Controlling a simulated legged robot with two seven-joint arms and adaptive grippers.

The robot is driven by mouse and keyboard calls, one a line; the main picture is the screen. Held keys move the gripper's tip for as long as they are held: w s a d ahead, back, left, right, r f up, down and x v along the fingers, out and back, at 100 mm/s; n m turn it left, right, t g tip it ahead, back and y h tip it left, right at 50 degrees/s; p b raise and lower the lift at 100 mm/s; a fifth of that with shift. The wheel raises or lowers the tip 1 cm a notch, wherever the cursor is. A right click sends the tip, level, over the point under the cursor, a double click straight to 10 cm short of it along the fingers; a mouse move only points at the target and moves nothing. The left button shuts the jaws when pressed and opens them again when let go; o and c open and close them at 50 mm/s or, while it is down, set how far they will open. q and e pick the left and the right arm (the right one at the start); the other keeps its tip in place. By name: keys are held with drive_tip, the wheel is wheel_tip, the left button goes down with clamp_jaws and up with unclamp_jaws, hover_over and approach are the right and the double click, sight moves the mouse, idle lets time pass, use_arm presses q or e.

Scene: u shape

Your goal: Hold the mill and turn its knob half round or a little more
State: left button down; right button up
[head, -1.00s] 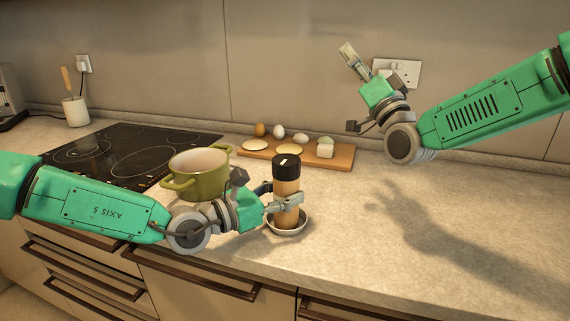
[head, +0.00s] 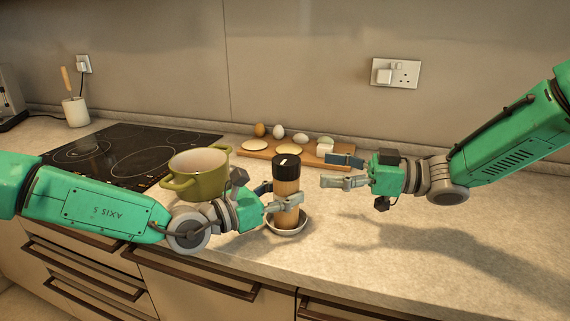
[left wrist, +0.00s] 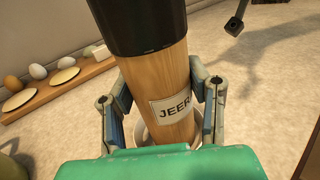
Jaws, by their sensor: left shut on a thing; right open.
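The mill (head: 287,190) has a wooden body and a black knob (head: 286,167) with a white mark on top. It stands upright in a small pale dish (head: 299,225) on the counter. My left gripper (head: 283,203) is shut on the wooden body, below the knob. In the left wrist view the mill (left wrist: 158,78) sits between both fingers, with a label reading JEER. My right gripper (head: 337,171) is open and empty, to the right of the mill at about knob height, its fingers pointing left toward it.
Behind is a wooden board (head: 262,153) with eggs and other food. The counter at the right (head: 400,270) is clear.

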sight(285, 163)
drive_tip(key=x, duration=0.9)
drive_tip(key=shift+a, duration=0.1)
drive_tip(key=c, duration=1.2)
